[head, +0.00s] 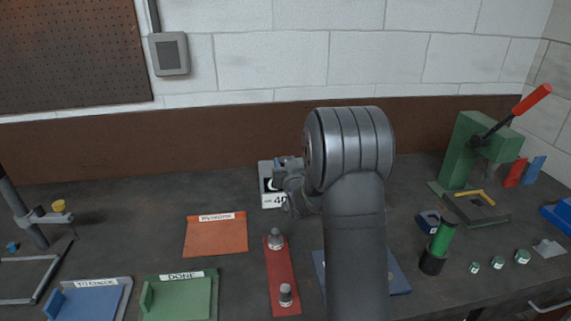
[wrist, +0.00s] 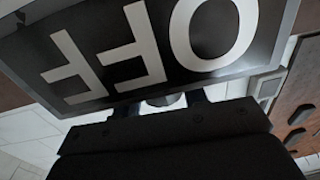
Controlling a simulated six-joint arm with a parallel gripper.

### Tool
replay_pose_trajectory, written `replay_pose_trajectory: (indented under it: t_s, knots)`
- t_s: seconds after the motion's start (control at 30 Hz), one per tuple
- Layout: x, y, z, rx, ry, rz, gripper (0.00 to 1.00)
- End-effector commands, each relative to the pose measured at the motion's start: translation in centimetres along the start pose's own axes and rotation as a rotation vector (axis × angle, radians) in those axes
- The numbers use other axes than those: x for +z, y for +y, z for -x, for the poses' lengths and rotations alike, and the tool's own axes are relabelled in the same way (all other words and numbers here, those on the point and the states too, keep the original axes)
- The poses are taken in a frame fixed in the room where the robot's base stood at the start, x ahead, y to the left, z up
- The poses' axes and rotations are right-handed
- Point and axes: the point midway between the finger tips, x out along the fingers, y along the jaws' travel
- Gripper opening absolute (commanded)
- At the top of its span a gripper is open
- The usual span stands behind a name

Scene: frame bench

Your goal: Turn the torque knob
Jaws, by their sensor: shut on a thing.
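A small pale box (head: 266,183) with a white front plate reading "40" stands at the back middle of the bench. My gripper (head: 284,172) is at its upper right side, and my arm hides part of that area. In the wrist view a dark panel with large "OFF" lettering (wrist: 150,45), upside down, fills the top. Below it, my gripper's fingers (wrist: 163,102) are shut on a small round grey part, seemingly the torque knob (wrist: 164,100). Most of the knob is hidden, so its turn angle cannot be read.
An orange rework mat (head: 215,236), a green done tray (head: 180,298) and a red strip (head: 282,270) with two metal parts lie in front. A green press (head: 462,150) with a red-handled lever stands at right. My arm hides part of a blue mat (head: 399,277).

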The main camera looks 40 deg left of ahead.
Motion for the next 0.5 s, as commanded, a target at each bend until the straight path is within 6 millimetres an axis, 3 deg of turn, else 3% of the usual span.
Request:
replay_pose_trajectory:
  t_s: [0.5]
  knots:
    - [-0.29,-0.14,-0.09,0.213,0.005,0.0,0.16]
